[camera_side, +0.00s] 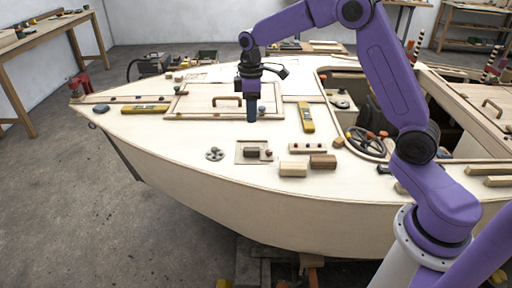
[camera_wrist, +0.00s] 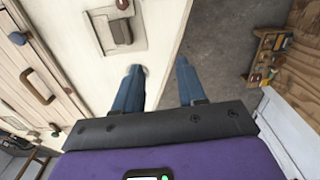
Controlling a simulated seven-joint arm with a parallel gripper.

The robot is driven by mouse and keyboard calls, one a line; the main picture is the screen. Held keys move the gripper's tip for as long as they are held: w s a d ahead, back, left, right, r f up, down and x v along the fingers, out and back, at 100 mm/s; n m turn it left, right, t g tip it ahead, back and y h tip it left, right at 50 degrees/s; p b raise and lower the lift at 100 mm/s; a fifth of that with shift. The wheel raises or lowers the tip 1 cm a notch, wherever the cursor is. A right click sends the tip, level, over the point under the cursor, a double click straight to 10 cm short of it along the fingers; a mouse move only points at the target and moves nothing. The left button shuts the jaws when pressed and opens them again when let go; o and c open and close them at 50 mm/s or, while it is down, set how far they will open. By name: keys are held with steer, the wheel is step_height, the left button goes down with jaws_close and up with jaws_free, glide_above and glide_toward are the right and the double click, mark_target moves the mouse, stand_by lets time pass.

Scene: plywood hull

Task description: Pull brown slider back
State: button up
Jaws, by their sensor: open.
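A small dark brown slider (camera_side: 251,152) sits on a pale square plate (camera_side: 241,160) on the boat's deck, with a small reddish knob (camera_side: 268,153) at its right. In the wrist view the slider (camera_wrist: 121,31) shows on its plate near the top, left of my fingers. My gripper (camera_side: 252,115) points down above the deck, behind the slider in the side view and apart from it. In the wrist view my gripper (camera_wrist: 159,68) has two blue fingers spread apart with nothing between them.
A hatch with a brown handle (camera_side: 228,98) lies behind my gripper. A yellow level (camera_side: 306,117), a round valve wheel (camera_side: 214,154), a pale wood block (camera_side: 293,169) and a brown block (camera_side: 323,161) sit around the slider plate. A steering wheel (camera_side: 367,143) is farther right.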

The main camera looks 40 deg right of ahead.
glide_above(256, 150)
step_height(256, 150, down, 2)
steer(key=f, duration=0.1)
steer(key=shift+m, duration=0.3)
step_height(256, 150, down, 17)
jaws_close()
